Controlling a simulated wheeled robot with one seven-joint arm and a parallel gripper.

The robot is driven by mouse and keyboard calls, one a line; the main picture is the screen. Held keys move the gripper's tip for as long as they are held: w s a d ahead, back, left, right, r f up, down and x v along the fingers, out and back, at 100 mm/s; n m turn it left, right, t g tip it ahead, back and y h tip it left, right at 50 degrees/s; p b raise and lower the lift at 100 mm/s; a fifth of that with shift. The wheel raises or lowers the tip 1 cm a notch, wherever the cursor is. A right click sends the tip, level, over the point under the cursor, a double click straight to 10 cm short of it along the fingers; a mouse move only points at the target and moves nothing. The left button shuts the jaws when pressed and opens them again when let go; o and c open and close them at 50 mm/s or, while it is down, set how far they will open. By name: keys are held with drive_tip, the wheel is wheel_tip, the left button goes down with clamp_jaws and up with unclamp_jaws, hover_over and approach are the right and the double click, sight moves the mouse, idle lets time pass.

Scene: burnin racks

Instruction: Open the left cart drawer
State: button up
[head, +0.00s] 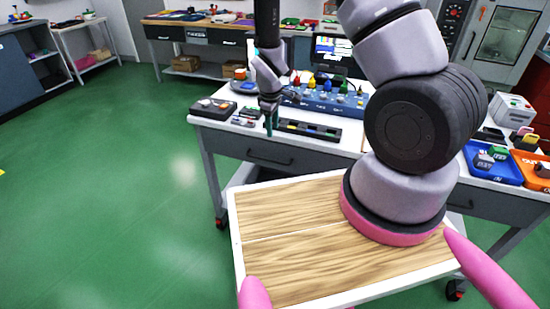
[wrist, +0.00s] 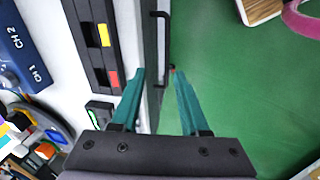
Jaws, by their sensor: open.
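The left cart drawer (head: 262,152) is a grey front panel under the white top of the cart, with a dark bar handle (head: 270,160). The drawer looks shut. My gripper (head: 270,125), with teal fingers, points down near the cart's front edge, above the handle in the head view. In the wrist view my gripper (wrist: 158,72) is open. The black handle (wrist: 166,50) runs up the picture, its lower end showing between the two fingers. One finger is on the cart side and the other over the green floor. I see no contact; the height gap is unclear.
A dark tray (head: 308,130) and a blue unit with coloured knobs (head: 320,103) stand on the cart top. Blue (head: 492,162) and orange (head: 530,168) bins stand at the right. My wood-topped base is in front of the cart. Green floor (head: 120,180) is clear at the left.

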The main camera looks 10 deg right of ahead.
drive_tip(key=n, duration=0.1)
approach(275, 162)
drive_tip(key=f, duration=0.2)
drive_tip(key=w+f, duration=0.1)
drive_tip(key=f, duration=0.4)
drive_tip(key=shift+w+d+f, duration=0.2)
drive_tip(key=shift+w+d, duration=0.1)
drive_tip(key=shift+d, duration=0.05)
clamp_jaws()
idle(1.0)
